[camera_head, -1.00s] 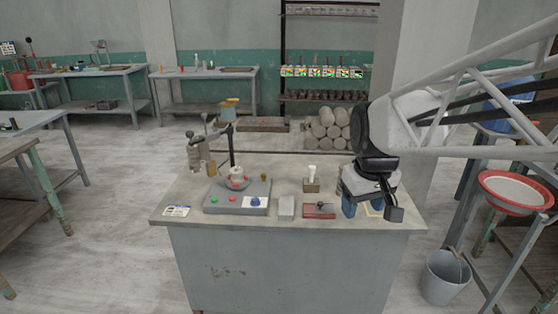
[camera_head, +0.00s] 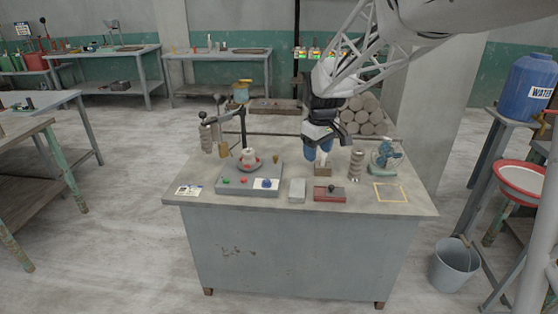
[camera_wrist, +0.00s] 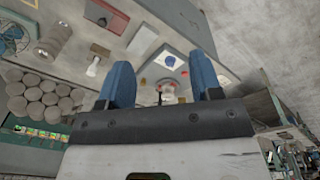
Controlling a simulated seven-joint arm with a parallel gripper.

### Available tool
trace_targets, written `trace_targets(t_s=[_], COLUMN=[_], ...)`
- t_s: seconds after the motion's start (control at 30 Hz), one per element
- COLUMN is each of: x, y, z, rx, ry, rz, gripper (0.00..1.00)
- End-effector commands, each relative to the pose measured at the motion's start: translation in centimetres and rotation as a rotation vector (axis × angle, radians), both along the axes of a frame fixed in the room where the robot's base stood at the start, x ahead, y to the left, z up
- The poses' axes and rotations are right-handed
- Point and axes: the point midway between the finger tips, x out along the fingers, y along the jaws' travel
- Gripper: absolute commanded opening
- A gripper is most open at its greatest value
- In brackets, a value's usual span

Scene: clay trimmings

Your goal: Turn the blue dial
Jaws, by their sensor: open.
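The blue dial (camera_head: 266,183) sits on a white plate at the right front of a grey machine box (camera_head: 240,187) on the workbench. It also shows in the wrist view (camera_wrist: 168,61), beyond and between my fingers. My gripper (camera_head: 317,154) is open and empty, with blue fingers, above the bench to the right of and behind the dial. In the wrist view the two fingers (camera_wrist: 160,90) are spread apart. The dial is clear of the gripper.
On the box, a green and a red button (camera_head: 243,181) sit left of the dial, below a small wheel with a pale piece (camera_head: 249,158). A grey block (camera_head: 297,190), a red box (camera_head: 329,194), a stacked metal cylinder (camera_head: 356,166) and a blue fan (camera_head: 384,155) stand to the right.

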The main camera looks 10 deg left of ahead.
Motion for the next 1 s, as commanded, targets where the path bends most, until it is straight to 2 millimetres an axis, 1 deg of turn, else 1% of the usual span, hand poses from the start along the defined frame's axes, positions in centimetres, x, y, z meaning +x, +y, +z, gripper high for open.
trace_targets(t_s=[0.03,0.1,0.27,0.5,0.67,0.8,1.0], x=[1.2,2.6,5.8,10.3,13.0,15.3,17.9], y=[0.8,1.8,4.1,7.8,10.4,12.6,15.7], z=[-0.7,-1.5,-3.4,-6.9,-9.6,-12.1,-15.6], rx=[-0.003,-0.006,-0.013,-0.022,-0.027,-0.032,-0.037], ry=[0.006,0.010,0.023,0.041,0.052,0.062,0.076], rz=[0.023,0.057,0.135,0.250,0.328,0.395,0.483], gripper=[0.59,0.59,0.59,0.59,0.59,0.59,0.59])
